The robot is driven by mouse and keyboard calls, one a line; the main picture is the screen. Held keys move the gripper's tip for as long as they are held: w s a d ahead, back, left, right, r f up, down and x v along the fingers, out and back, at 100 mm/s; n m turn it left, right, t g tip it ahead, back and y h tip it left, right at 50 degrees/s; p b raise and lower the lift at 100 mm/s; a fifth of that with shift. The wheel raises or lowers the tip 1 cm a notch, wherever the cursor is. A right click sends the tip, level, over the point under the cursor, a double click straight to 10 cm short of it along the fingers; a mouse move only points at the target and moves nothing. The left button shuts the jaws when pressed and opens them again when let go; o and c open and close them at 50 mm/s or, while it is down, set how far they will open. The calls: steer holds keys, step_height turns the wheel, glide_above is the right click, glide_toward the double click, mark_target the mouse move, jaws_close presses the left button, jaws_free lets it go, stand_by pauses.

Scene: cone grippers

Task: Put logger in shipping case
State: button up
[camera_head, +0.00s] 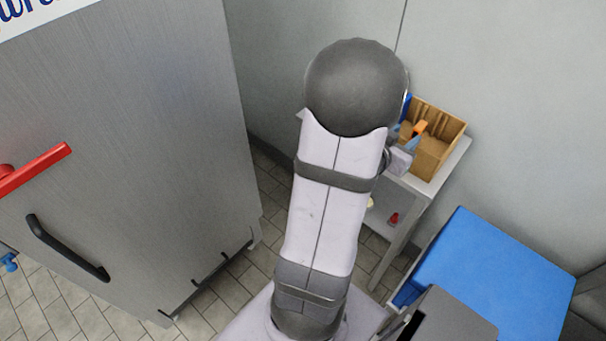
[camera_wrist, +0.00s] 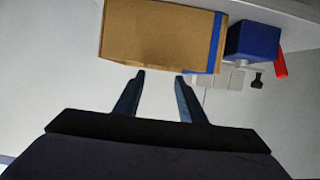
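My gripper (camera_wrist: 160,76) is open in the wrist view, with its two dark fingers apart and nothing visible between them. Its fingertips are close to the edge of a brown cardboard box (camera_wrist: 155,35) with a blue stripe. In the head view the open-topped box (camera_head: 440,135) stands on a small cart, and my gripper is beside its left side, partly hidden by my arm. An orange piece (camera_head: 419,127) shows at the box's left edge; I cannot tell what it is. I cannot identify the logger or the shipping case for certain.
A dark blue box (camera_wrist: 252,42), a red object (camera_wrist: 281,66) and a small black clip-like object (camera_wrist: 257,81) are beside the cardboard box. A large blue-topped unit (camera_head: 495,275) stands at lower right. A steel cabinet (camera_head: 130,130) fills the left. The cart's lower shelf holds a red item (camera_head: 393,219).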

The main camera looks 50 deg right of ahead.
steer(key=w+a+f+n+t+y, duration=0.25)
steer(key=w+a, duration=0.25)
steer(key=w, duration=0.3)
steer(key=w+a+f+n+t+y, duration=0.1)
steer(key=w+a+n+t+y, duration=0.15)
steer(key=w+a, duration=0.4)
steer(key=w+a+f+n+t+y, duration=0.1)
steer(key=w+a+f+n+y, duration=0.1)
steer(key=w+a, duration=0.3)
steer(key=w+a+f+n+y, duration=0.1)
steer(key=w+a+n+y, duration=0.15)
steer(key=a, duration=0.45)
steer(key=a+f+n+g+y, duration=0.1)
steer(key=a+n+g+y, duration=0.2)
steer(key=a, duration=1)
steer(key=s+a+n+g+y, duration=0.1)
steer(key=s+a+n+g, duration=0.2)
steer(key=s+a, duration=0.6)
steer(key=shift+s+a+r+n, duration=0.15)
steer(key=shift+a+r+n, duration=0.15)
steer(key=shift+n, duration=0.95)
steer(key=shift+y, duration=0.25)
steer(key=shift+r+p, duration=0.65)
steer(key=shift+p, duration=0.1)
